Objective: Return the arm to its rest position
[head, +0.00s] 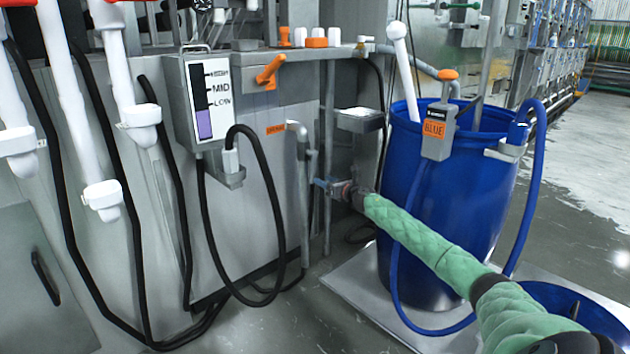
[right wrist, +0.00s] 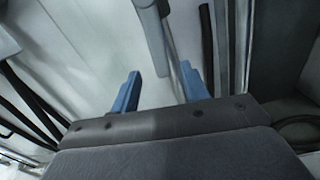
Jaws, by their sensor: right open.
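My right arm, in a green padded sleeve, reaches in from the lower right of the head view. My right gripper (head: 322,186) is at its far end, in front of the grey machine wall, close to a thin vertical pipe. In the right wrist view the two blue fingers (right wrist: 160,88) stand well apart. A grey bar or pipe shows beyond the gap, and I cannot tell whether the fingers touch it. Nothing is visibly held. My left gripper is in neither view.
A blue barrel (head: 405,200) with a grey "BLUE" unit (head: 439,130) and hose stands right of the gripper on a pale platform (head: 345,290). A level gauge box (head: 205,95) and orange handle (head: 270,69) are left. Black hoses hang low. Floor is clear at right.

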